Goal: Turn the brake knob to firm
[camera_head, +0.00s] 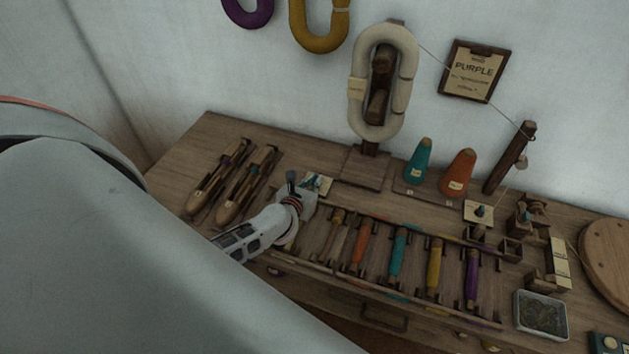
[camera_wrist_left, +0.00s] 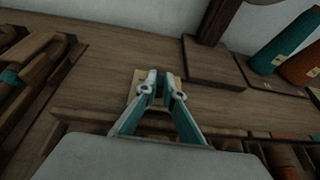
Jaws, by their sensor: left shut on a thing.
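My left gripper (camera_head: 312,188) reaches over the workbench at a small cream plate (camera_head: 325,181), left of the skein stand's base. In the left wrist view, its two teal-padded fingers (camera_wrist_left: 161,84) come together over the same cream plate (camera_wrist_left: 138,78). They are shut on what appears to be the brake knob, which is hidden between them. Its setting and most of the plate's marks cannot be read. Another cream plate with a dark teal knob (camera_head: 480,211) sits farther right, near the thread post. My right gripper is not in view.
Two wooden shuttles (camera_head: 218,188) lie left of the gripper. A rack (camera_head: 345,270) of colored bobbins is close on its right. A stand with a white skein (camera_head: 357,90) rises behind. Teal (camera_head: 418,162) and orange (camera_head: 458,174) cones stand right of it.

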